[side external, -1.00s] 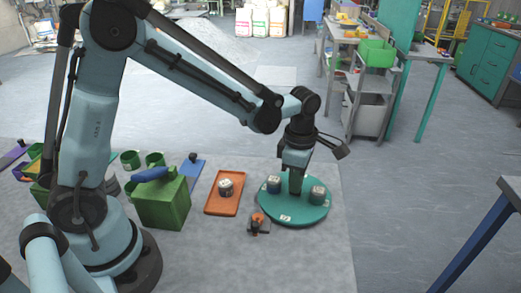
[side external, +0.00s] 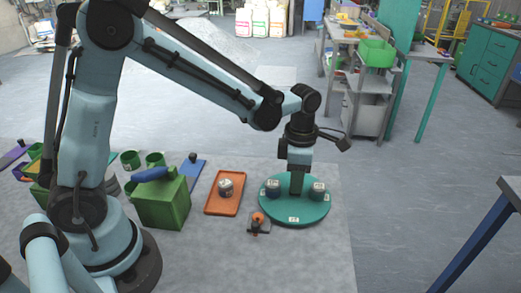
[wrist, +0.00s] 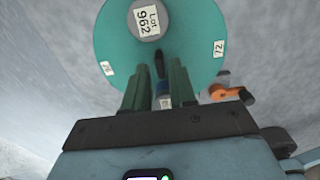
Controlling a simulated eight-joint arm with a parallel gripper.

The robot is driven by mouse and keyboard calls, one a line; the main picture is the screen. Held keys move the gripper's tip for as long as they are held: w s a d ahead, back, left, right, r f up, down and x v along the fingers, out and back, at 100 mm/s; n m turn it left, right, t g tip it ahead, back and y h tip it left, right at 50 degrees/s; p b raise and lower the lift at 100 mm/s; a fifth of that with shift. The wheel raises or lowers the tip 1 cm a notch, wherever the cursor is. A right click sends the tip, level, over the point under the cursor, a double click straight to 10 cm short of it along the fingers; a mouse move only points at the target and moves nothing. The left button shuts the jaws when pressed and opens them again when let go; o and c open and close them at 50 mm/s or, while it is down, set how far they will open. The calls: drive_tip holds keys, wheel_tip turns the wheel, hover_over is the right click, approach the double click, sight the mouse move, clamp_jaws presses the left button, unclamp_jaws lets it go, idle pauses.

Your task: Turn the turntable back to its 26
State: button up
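The teal turntable (side external: 272,213) lies on the grey worktop with two dark jars (side external: 272,187) (side external: 318,191) on it. In the wrist view the turntable (wrist: 118,40) carries a grey lid (wrist: 148,18) marked Lot 962. A label at right reads 72; a tilted label (wrist: 107,68) at left is too small to read surely. My gripper (side external: 296,192) points down over the disc between the jars. In the wrist view my gripper (wrist: 159,65) has its fingers apart, with a thin dark peg (wrist: 159,60) between their tips and gaps beside it. An orange-topped pointer block (side external: 258,222) stands at the disc's front-left edge.
An orange tray (side external: 232,208) with a dark jar (side external: 225,187) lies left of the turntable. A green box (side external: 160,203) with a blue-handled tool on it stands further left. The worktop in front of the turntable is clear.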

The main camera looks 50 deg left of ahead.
drive_tip(key=shift+r, duration=3.5)
drive_tip(key=s+a+r+m+t, duration=0.1)
drive_tip(key=s+a+m+t, duration=0.2)
drive_tip(key=m, duration=1)
drive_tip(key=s+a+r+m+t, duration=0.1)
drive_tip(key=s+a+m+t, duration=0.2)
drive_tip(key=s+m, duration=0.5)
drive_tip(key=m+t, duration=0.1)
drive_tip(key=m, duration=0.5)
drive_tip(key=shift+r, duration=0.15)
drive_tip(key=shift+a, duration=0.1)
